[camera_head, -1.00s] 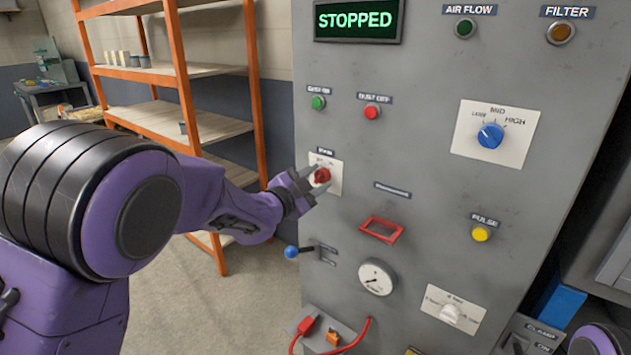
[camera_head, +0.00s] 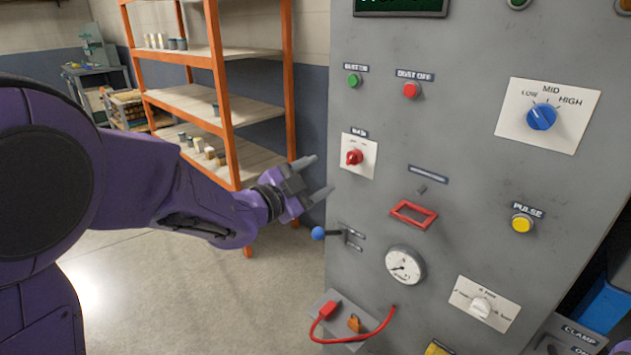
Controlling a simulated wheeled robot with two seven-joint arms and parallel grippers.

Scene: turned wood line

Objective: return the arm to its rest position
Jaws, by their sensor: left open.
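My left arm comes in from the left, purple and black. My left gripper (camera_head: 318,178) is open and empty, its two grey fingers pointing right towards the grey control panel (camera_head: 455,180). It is apart from the red rotary switch (camera_head: 354,157), which sits on a white plate to the right of the fingers. The blue-knobbed lever (camera_head: 319,233) is just below the gripper. My right gripper is not in view.
The panel carries a green button (camera_head: 354,80), a red button (camera_head: 411,90), a blue dial (camera_head: 542,116), a yellow button (camera_head: 522,223), a red frame (camera_head: 413,214) and a gauge (camera_head: 405,265). Orange shelving (camera_head: 222,100) stands behind the arm. Open floor (camera_head: 170,300) lies below it.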

